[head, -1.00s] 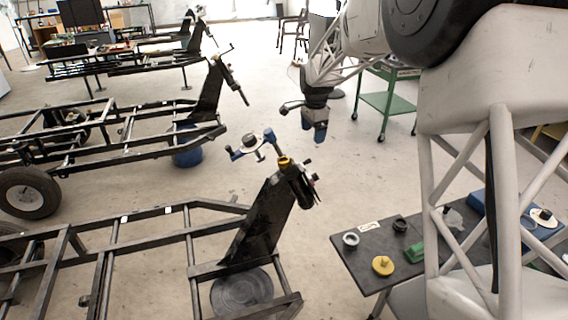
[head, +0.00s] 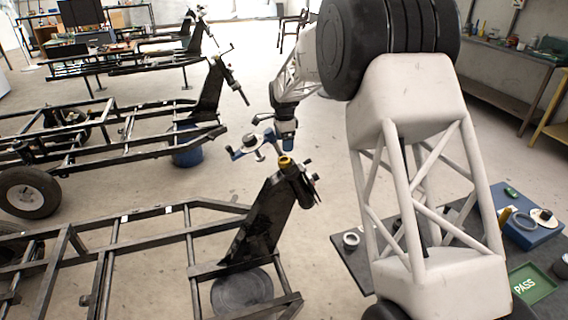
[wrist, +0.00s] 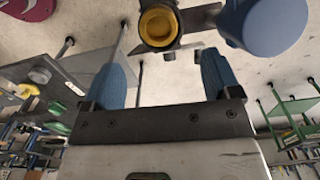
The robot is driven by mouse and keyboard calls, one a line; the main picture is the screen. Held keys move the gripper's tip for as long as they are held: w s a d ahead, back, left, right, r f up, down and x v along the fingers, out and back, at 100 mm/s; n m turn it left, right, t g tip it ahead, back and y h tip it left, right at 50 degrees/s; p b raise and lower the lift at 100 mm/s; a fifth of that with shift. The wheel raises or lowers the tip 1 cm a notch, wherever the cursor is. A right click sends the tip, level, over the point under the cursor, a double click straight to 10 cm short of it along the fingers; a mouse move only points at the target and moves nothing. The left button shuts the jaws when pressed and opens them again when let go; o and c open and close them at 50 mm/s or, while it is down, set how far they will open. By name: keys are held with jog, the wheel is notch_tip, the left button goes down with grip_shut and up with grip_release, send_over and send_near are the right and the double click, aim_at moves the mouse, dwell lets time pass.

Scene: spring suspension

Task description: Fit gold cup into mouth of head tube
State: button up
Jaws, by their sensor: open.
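The gold cup (head: 285,160) sits at the top end of the dark head tube (head: 300,184) on the near frame. In the wrist view the gold cup (wrist: 157,25) shows as a gold ring within a dark rim. I cannot tell how deep it sits. My gripper (head: 286,143) points down just above and behind the tube top in the head view. In the wrist view my gripper (wrist: 163,60) has its blue fingers spread with nothing between them. The cup lies beyond the fingertips, apart from them.
The dark bench (head: 352,262) holds a grey ring (head: 351,240). My arm hides much of this bench.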

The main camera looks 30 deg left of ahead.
aim_at(284, 159)
jog(key=shift+f, duration=1.25)
jog(key=shift+f, duration=0.1)
jog(key=shift+s+f, duration=0.1)
jog(key=shift+f, duration=2.45)
jog(key=shift+c, duration=0.2)
jog(key=c, duration=1.1)
jog(key=shift+c, duration=0.2)
jog(key=shift+r, duration=0.2)
